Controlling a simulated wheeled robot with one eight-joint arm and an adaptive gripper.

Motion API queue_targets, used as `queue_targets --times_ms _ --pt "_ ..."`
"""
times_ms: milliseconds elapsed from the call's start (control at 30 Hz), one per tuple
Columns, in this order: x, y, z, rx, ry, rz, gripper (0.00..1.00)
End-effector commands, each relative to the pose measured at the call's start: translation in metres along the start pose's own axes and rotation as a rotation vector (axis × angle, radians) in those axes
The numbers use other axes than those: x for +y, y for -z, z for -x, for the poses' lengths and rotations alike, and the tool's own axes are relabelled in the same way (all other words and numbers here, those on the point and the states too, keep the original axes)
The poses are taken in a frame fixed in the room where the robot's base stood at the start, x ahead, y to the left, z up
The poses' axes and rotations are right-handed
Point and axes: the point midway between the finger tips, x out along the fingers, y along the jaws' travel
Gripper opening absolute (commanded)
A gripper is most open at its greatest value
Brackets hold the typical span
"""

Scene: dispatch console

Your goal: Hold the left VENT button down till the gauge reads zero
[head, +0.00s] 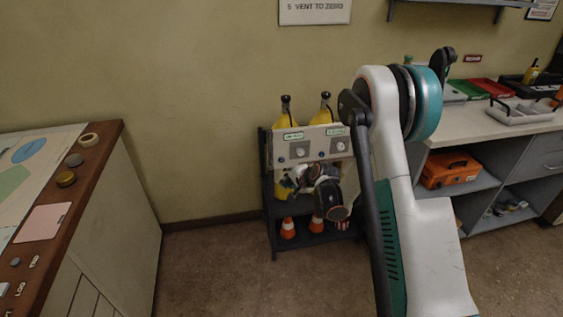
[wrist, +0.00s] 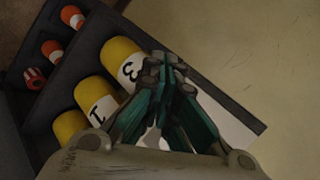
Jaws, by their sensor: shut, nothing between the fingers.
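The gauge's reading is too small to tell. My gripper (head: 287,182) is shut and empty, just below the panel's left half; I cannot tell whether it touches anything. In the wrist view my gripper (wrist: 165,66) points towards the rack, over the yellow cylinders; no button shows there.
The right half of the panel has a second gauge (head: 340,146). A wood-topped console (head: 108,150) stands at the left. A counter (head: 465,125) with trays and an orange case (head: 450,170) is at the right. Floor between console and rack is clear.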

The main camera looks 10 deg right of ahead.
Motion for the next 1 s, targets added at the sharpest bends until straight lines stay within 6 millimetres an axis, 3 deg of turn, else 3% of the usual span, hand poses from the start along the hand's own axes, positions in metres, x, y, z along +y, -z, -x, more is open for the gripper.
queue_targets --times_ms 600,1000 --pt "-0.036 0.036 -0.05 0.0 0.0 0.0 0.0" --pt "-0.044 0.043 -0.06 0.0 0.0 0.001 0.0"
